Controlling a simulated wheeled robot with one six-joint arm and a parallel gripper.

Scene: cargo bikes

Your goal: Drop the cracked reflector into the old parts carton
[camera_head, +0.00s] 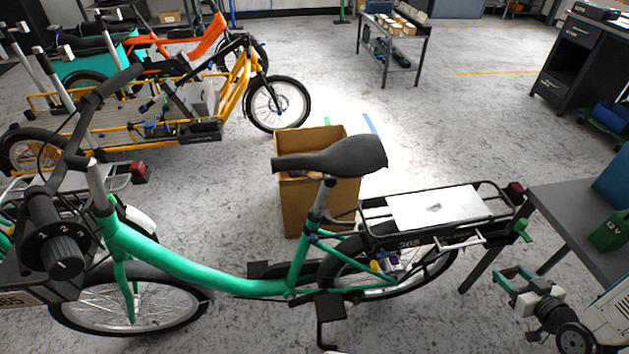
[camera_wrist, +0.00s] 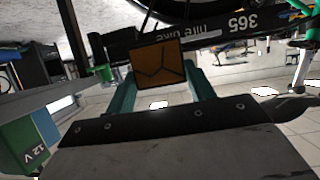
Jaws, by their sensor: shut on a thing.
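The cracked reflector (camera_wrist: 160,63) is an amber square with dark crack lines in the wrist view. My gripper (camera_wrist: 161,80) is shut on it, with one teal finger on each side. In the head view my gripper (camera_head: 512,284) is at the lower right, between the bike's rear rack and the grey bench; I cannot make out the reflector there. A tall, open brown carton (camera_head: 298,208) stands on the floor behind the green bike. The saddle and seat post cover part of its opening and front, and its contents are mostly hidden. My gripper is well to its right.
The green bike (camera_head: 190,272) with its black saddle (camera_head: 340,155) and rear rack (camera_head: 480,205) stands between my gripper and the carton. A grey bench (camera_head: 570,215) with a green 12 V box (camera_head: 608,232) is at right. Floor beyond the carton is clear.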

